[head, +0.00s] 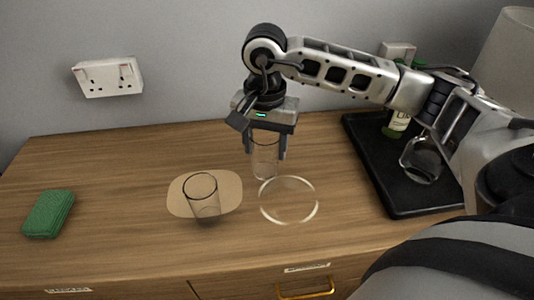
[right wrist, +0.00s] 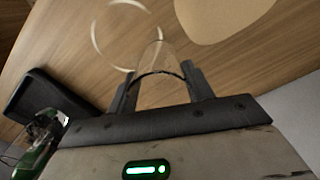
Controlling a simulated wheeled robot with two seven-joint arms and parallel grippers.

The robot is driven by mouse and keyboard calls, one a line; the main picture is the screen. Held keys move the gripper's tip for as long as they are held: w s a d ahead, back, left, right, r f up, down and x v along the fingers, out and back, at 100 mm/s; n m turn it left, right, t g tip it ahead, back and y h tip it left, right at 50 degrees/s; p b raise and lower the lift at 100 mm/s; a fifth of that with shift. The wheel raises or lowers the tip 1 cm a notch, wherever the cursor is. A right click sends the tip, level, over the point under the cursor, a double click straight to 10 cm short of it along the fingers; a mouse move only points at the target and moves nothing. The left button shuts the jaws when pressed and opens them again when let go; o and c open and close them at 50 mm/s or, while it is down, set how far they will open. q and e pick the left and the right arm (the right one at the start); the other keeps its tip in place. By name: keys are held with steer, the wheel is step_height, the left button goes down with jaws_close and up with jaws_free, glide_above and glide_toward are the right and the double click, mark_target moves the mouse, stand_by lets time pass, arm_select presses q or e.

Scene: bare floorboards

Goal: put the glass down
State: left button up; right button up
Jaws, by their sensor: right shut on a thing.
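My right gripper (head: 265,152) points down over the dresser top, its two fingers shut on a clear glass (head: 265,168). The held glass looks upright, and its lower end is just behind a pale ring (head: 262,211) on the wood. I cannot tell whether its base touches the top. In the right wrist view the glass (right wrist: 160,62) is between the fingers (right wrist: 159,86), with the ring (right wrist: 97,43) to its upper left. A second clear glass (head: 201,197) stands on a tan rounded mat (head: 230,190) left of the ring. My left gripper is not in view.
A black tray (head: 375,170) at the right holds a green bottle (head: 394,128) and a clear glass vessel (head: 420,160). A green sponge (head: 48,213) lies far left. The wooden top (head: 115,185) is bare between sponge and mat. The wall with a socket (head: 108,78) is behind.

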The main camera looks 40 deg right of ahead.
mark_target(267, 157)
steer(key=shift+w+d+f, duration=0.15)
steer(key=shift+d+f, duration=0.1)
steer(key=shift+f, duration=0.05)
steer(key=f, duration=0.3)
steer(key=shift+w+d+p, duration=0.1)
steer(key=shift+d+p, duration=0.1)
steer(key=shift+p, duration=0.2)
steer(key=shift+f, duration=0.25)
steer(key=shift+f+b, duration=0.25)
steer(key=shift+b, duration=0.1)
steer(key=o, duration=1.1)
steer(key=shift+r, duration=0.1)
